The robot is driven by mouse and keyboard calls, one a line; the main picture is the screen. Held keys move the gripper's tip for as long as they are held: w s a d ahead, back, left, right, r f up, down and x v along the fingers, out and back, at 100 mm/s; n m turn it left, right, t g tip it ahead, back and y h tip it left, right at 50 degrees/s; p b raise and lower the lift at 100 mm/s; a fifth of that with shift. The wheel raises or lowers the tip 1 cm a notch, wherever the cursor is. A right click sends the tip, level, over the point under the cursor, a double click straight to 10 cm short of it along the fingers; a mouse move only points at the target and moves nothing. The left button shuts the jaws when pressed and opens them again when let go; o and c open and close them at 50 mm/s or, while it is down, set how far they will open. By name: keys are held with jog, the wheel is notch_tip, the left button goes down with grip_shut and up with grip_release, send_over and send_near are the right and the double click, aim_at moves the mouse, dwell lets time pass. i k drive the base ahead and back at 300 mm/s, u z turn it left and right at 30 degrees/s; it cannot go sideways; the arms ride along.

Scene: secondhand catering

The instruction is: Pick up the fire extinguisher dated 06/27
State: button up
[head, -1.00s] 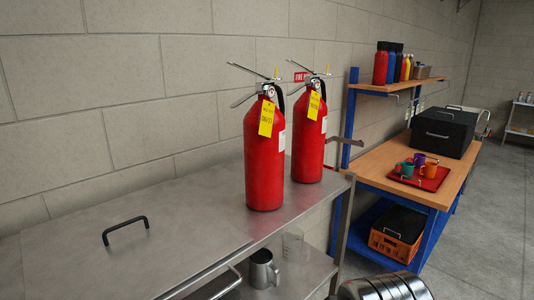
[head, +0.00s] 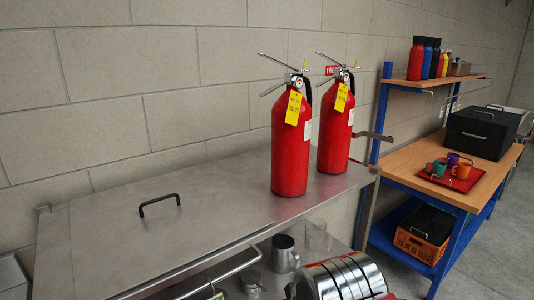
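Two red fire extinguishers stand upright on the steel counter (head: 110,235). The nearer one (head: 290,150) is left of the farther one (head: 335,135), with a narrow gap between them. Each has a metal lever handle, a black hose and a yellow tag at its neck: the nearer tag (head: 293,108) and the farther tag (head: 341,97). The print on both tags is too small to read surely, so I cannot tell which bears 06/27. My gripper is not in view.
A black handle (head: 160,203) rises from the counter's left part. Below its front edge are a metal mug (head: 284,255) and a shiny ribbed metal object (head: 345,278). A blue-framed wooden bench (head: 420,180) stands right, holding a black box (head: 482,135) and red tray (head: 465,185).

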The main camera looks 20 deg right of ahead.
aim_at(291, 115)
jog(key=u, duration=3.75)
jog(key=k, duration=1.55)
jog(key=z, duration=0.05)
